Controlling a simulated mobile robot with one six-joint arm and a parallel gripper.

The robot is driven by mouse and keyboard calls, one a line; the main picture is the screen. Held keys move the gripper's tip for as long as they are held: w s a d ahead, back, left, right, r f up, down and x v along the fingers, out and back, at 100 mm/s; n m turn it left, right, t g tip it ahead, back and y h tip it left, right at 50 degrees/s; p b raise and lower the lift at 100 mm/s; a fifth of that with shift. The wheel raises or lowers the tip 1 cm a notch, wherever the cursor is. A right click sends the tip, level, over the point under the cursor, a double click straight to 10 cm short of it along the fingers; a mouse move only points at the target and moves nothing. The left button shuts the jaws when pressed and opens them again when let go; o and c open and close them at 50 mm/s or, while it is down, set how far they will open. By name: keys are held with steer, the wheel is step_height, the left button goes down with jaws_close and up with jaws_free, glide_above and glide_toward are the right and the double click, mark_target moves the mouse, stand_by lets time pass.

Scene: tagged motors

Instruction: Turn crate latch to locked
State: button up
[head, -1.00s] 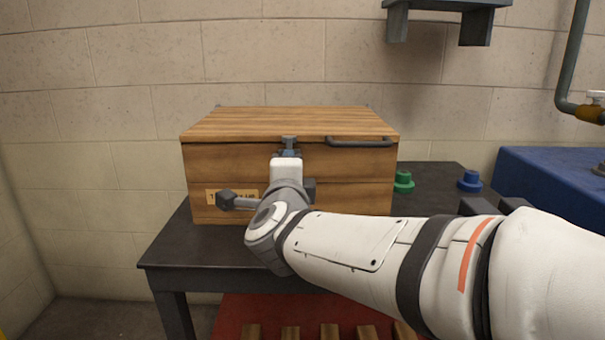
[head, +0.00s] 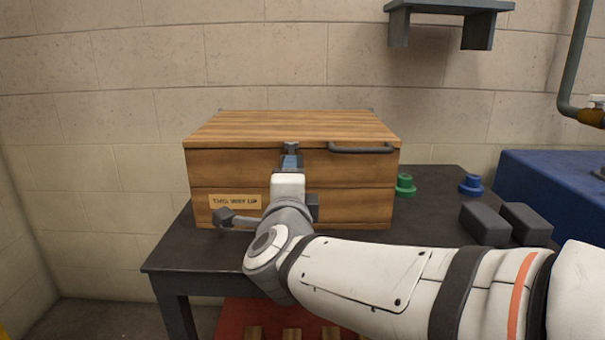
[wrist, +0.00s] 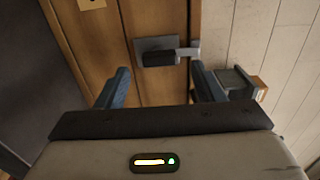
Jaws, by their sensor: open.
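The wooden crate (head: 365,175) stands closed on a dark table. Its grey latch (head: 290,147) is on the front near the lid edge, partly hidden by my gripper in the head view. In the wrist view the latch (wrist: 155,45) shows a plate and a dark lever, with a small arm reaching across to the lid edge. My gripper (head: 291,163) faces the crate front at the latch. In the wrist view my gripper (wrist: 160,75) is open, its blue fingers on either side of the latch, with nothing held between them. I cannot tell whether a finger touches it.
A dark bar handle (head: 361,148) is on the crate front, right of the latch. A green knob (head: 404,185), a blue knob (head: 471,184) and two dark blocks (head: 485,224) are on the table to the right. A wall shelf (head: 440,8) hangs above.

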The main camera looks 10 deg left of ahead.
steer(key=shift+p+v, duration=0.5)
steer(key=shift+v, duration=1.7)
steer(key=shift+r, duration=0.1)
steer(key=w+d+r+n+g+y+p, duration=0.2)
steer(key=d+r+n+g+p, duration=0.55)
steer(key=p, duration=1.15)
steer(key=s+d+r+n+g+h+p, duration=0.3)
steer(key=s+d+r+n+p, duration=0.1)
steer(key=s+d+p, duration=0.3)
steer(key=s+d+r+n+g+h+p, duration=0.3)
steer(key=s+d+p, duration=0.3)
steer(key=d+p, duration=0.6)
steer(key=d+r+n+g, duration=0.1)
steer(key=d, duration=0.1)
steer(key=shift+s+d+r, duration=0.2)
steer(key=shift+s+d, duration=0.2)
steer(key=shift+g, duration=0.25)
